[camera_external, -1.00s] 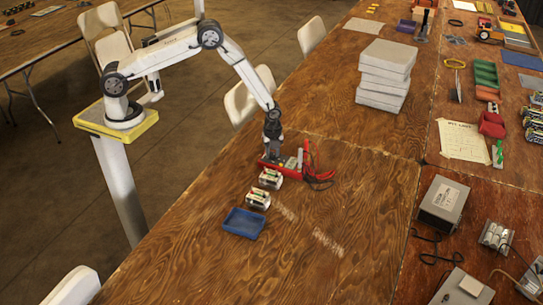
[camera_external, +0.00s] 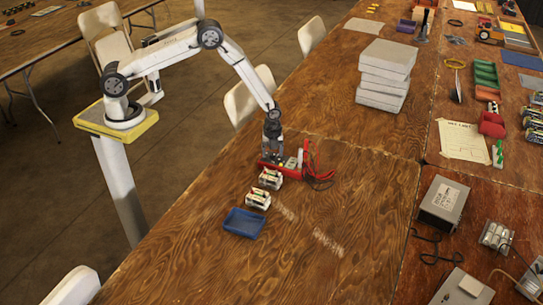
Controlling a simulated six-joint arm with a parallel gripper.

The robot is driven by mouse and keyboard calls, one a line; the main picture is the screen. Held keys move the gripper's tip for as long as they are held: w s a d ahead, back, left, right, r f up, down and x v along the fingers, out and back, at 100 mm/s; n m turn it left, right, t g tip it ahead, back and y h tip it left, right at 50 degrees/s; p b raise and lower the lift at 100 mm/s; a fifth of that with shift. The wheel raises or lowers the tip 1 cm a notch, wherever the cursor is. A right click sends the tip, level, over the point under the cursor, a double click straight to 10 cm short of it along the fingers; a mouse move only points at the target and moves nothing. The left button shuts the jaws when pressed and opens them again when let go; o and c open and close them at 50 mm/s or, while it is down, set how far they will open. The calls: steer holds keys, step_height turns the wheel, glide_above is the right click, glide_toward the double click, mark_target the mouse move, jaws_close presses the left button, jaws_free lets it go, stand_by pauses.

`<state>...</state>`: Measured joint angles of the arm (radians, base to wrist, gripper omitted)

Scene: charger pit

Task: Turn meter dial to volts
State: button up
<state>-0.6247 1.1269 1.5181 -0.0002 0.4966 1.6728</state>
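A red meter (camera_external: 291,170) with red leads lies on the wooden table below the end of my arm. Its dial is too small to make out, and part of the meter is hidden by my gripper. My gripper (camera_external: 271,160) points down at the left part of the meter, at or just above it. I cannot tell whether it touches the dial or whether the fingers are open or shut.
A stack of grey boxes (camera_external: 385,75) stands behind to the right. The table right of the tray is clear.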

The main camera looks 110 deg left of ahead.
mark_target(273, 154)
steer(key=shift+r, duration=0.15)
steer(key=shift+r, duration=3.75)
steer(key=shift+d+r, duration=0.15)
steer(key=shift+d, duration=0.05)
steer(key=s+d+r+n+t, duration=0.15)
steer(key=d+r+n, duration=0.35)
steer(key=d, duration=0.5)
steer(key=s+d+r+n, duration=0.3)
steer(key=d+r, duration=0.5)
steer(key=d, duration=0.3)
steer(key=s+d+r+n+t, duration=0.1)
steer(key=s+d+n, duration=0.3)
steer(key=s+d, duration=0.3)
steer(key=shift+r, duration=0.35)
